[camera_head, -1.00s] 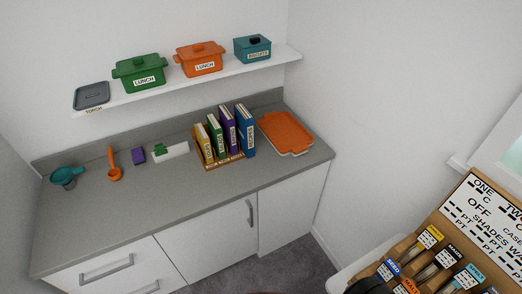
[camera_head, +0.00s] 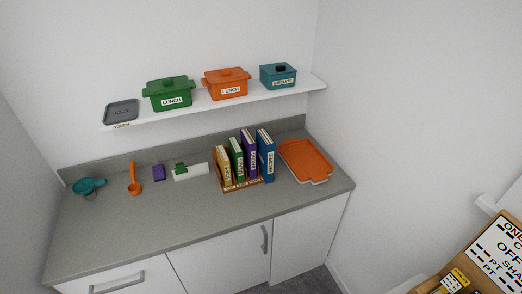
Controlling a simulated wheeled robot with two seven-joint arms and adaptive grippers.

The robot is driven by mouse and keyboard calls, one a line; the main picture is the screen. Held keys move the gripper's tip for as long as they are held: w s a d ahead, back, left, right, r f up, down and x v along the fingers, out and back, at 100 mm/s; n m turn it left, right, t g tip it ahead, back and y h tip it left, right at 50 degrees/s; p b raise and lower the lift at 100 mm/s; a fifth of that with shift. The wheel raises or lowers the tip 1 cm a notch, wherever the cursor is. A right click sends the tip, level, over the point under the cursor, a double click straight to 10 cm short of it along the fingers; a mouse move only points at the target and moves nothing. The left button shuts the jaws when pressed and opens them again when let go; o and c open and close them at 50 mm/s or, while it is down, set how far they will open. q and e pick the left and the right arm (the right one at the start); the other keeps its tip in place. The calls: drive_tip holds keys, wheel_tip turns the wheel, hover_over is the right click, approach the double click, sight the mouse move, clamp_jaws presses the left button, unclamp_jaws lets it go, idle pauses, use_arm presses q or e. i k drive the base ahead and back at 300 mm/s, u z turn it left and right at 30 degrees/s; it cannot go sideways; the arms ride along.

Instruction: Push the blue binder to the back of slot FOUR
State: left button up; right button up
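The blue binder (camera_head: 267,160) stands upright at the right end of a wooden rack (camera_head: 242,185) on the grey counter. Yellow (camera_head: 223,167), green (camera_head: 236,160) and purple (camera_head: 250,155) binders stand to its left in the same rack. The blue binder's labelled spine faces the front. I cannot read slot numbers on the rack at this size, nor tell exactly how deep the blue binder sits. Neither of my grippers shows in the head view.
An orange tray (camera_head: 306,160) lies right of the rack. Left of it are a white block with a green piece (camera_head: 190,171), a purple item (camera_head: 158,172), an orange scoop (camera_head: 134,180) and a teal funnel (camera_head: 89,186). A shelf (camera_head: 220,103) with pots hangs above.

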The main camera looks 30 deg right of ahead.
sight(265, 145)
drive_tip(key=z, duration=0.55)
drive_tip(key=i, duration=1.2)
drive_tip(key=z, duration=0.65)
